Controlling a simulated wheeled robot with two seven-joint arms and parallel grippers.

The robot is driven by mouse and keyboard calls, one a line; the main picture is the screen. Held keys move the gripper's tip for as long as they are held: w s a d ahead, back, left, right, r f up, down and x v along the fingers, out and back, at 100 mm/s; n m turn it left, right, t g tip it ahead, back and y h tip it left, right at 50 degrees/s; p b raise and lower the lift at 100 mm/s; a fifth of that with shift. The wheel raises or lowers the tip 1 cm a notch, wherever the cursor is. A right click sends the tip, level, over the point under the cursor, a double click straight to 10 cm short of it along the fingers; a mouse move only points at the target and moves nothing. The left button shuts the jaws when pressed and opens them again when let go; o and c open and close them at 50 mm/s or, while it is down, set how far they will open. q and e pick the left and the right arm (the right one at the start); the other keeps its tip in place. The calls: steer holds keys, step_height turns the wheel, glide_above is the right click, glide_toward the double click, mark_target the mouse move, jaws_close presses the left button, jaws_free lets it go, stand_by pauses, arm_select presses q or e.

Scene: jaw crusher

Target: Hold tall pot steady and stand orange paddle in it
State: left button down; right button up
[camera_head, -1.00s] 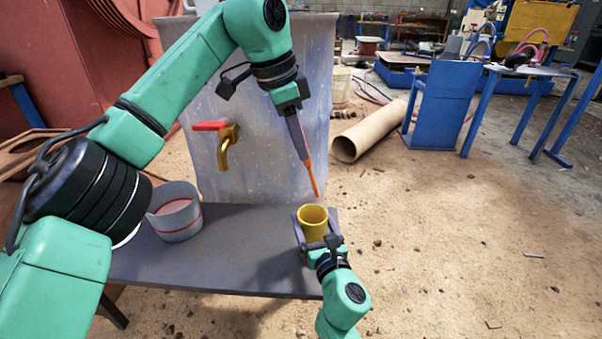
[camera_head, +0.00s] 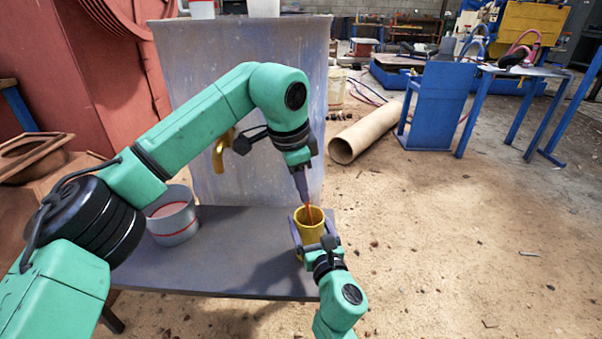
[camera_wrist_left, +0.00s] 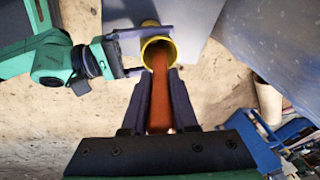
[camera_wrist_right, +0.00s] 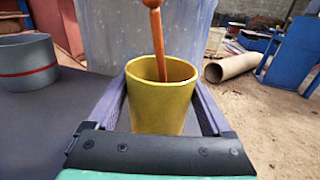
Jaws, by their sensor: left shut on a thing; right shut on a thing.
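The yellow tall pot (camera_head: 311,232) stands upright at the right end of the grey table. My right gripper (camera_head: 309,240) is shut on it, one finger on each side, as the right wrist view shows with the pot (camera_wrist_right: 160,105) between the fingers. My left gripper (camera_head: 303,190) is above the pot, pointing down, shut on the orange paddle (camera_head: 309,214). In the left wrist view the paddle (camera_wrist_left: 160,95) runs between the fingers toward the pot mouth (camera_wrist_left: 157,40). In the right wrist view the paddle (camera_wrist_right: 157,45) reaches down at the pot's opening; its lower end is hidden.
A grey bucket with a red stripe (camera_head: 173,215) stands on the table (camera_head: 225,265) at left. A grey panel with a brass tap (camera_head: 222,152) rises behind the table. A cardboard tube (camera_head: 365,135) lies on the floor, right of the panel. The table between bucket and pot is clear.

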arm_select(q)
steer(key=shift+f, duration=2.4)
steer(key=c, duration=0.6)
jaws_free()
steer(key=shift+r, duration=0.15)
steer(key=v, duration=1.1)
steer(key=shift+r, duration=0.4)
